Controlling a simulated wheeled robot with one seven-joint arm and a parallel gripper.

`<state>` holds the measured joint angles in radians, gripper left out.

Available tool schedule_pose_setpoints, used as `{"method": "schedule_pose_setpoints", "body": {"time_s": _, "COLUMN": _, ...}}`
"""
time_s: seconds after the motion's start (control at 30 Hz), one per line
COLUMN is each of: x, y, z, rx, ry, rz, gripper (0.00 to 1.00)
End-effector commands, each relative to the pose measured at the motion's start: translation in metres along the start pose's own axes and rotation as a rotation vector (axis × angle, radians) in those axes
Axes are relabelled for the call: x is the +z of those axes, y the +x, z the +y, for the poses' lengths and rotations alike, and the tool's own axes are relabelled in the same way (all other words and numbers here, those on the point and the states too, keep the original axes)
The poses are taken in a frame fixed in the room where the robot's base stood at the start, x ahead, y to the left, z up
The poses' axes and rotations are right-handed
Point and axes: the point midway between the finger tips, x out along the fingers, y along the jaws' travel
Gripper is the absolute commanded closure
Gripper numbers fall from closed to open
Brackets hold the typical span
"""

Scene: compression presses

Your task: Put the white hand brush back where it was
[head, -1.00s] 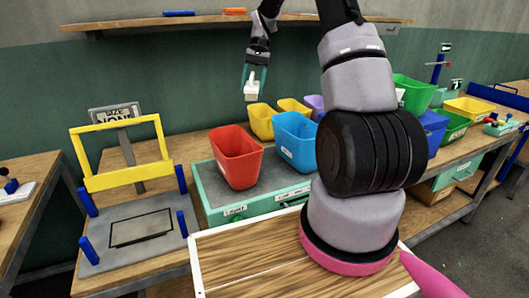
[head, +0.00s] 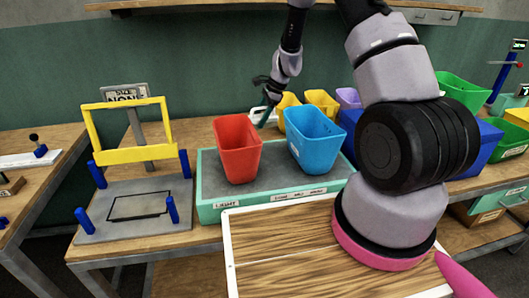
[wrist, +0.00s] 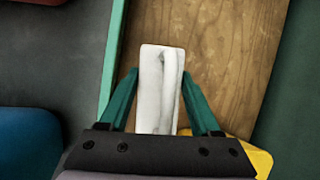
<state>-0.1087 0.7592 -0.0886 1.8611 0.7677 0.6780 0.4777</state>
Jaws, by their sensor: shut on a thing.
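The white hand brush (head: 257,113) is held in my gripper (head: 265,116) in the head view, behind the red and blue bins and left of the yellow bins. In the wrist view the brush (wrist: 158,88) is a pale, narrow block between the green fingers of my gripper (wrist: 158,82). The fingers are shut on it. Beneath it is bare wooden bench top (wrist: 215,55). I cannot tell whether the brush touches the bench.
A red bin (head: 238,150) and a blue bin (head: 314,143) stand on a grey-topped green platform (head: 208,205). Yellow bins (head: 322,103) stand behind. A yellow-framed press (head: 132,153) is at left. A wall shelf (head: 190,4) runs above.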

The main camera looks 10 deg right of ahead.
Motion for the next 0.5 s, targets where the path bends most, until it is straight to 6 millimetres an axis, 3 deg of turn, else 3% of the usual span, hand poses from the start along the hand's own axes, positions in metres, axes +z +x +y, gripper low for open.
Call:
{"method": "schedule_pose_setpoints", "body": {"time_s": 0.23, "x": -0.011, "y": 0.019, "z": 0.007, "rx": -0.041, "ry": 0.105, "rz": 0.018, "gripper": 1.00}}
{"method": "schedule_pose_setpoints", "body": {"time_s": 0.5, "x": -0.029, "y": 0.062, "z": 0.016, "rx": -0.043, "ry": 0.107, "rz": 0.018, "gripper": 1.00}}
